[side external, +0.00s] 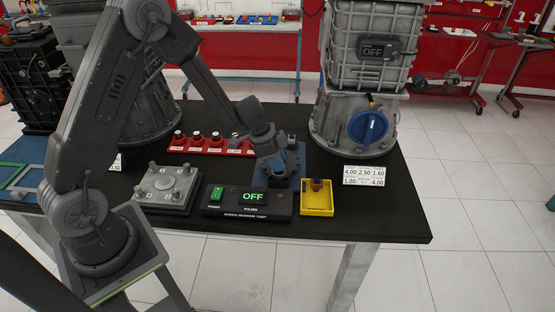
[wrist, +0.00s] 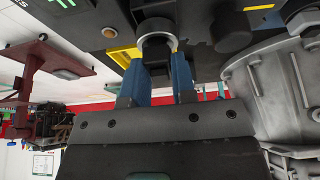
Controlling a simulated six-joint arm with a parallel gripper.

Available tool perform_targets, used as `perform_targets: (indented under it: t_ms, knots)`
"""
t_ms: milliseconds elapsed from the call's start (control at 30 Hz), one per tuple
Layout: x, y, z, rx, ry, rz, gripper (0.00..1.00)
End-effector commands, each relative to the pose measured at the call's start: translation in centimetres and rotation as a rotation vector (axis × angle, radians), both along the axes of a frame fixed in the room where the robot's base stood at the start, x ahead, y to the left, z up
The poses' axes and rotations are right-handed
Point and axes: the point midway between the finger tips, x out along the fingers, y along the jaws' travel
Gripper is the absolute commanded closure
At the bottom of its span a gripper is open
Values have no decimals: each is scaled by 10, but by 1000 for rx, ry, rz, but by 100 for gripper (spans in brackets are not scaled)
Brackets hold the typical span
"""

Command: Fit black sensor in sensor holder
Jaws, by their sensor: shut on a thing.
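My gripper (side external: 275,163) points down over a small blue plate (side external: 291,180), just behind the speed sensor tester. Its blue fingers (wrist: 163,72) are shut on a dark part, which I take for the black sensor. Most of that part is hidden by the fingers in the side view. In the wrist view a grey ring (wrist: 150,41) with a dark middle shows at the fingertips. I cannot tell whether this ring belongs to the held part or to the sensor holder, nor whether the sensor is seated.
A tester (side external: 248,204) reads OFF. A yellow tray (side external: 306,207) with a small brown and dark part is at its right. A red rack (side external: 212,149) holds several dark-topped parts. A grey plate (side external: 167,188) with posts is left, a large grey housing (side external: 352,120) behind right.

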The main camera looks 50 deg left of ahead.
Motion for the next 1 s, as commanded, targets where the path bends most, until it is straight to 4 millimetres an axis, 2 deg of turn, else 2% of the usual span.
perform_targets:
  t_ms: [967, 1000]
  knots:
    - [0, 0, -5, 0, 0, 0, 98]
    - [0, 0, -5, 0, 0, 0, 74]
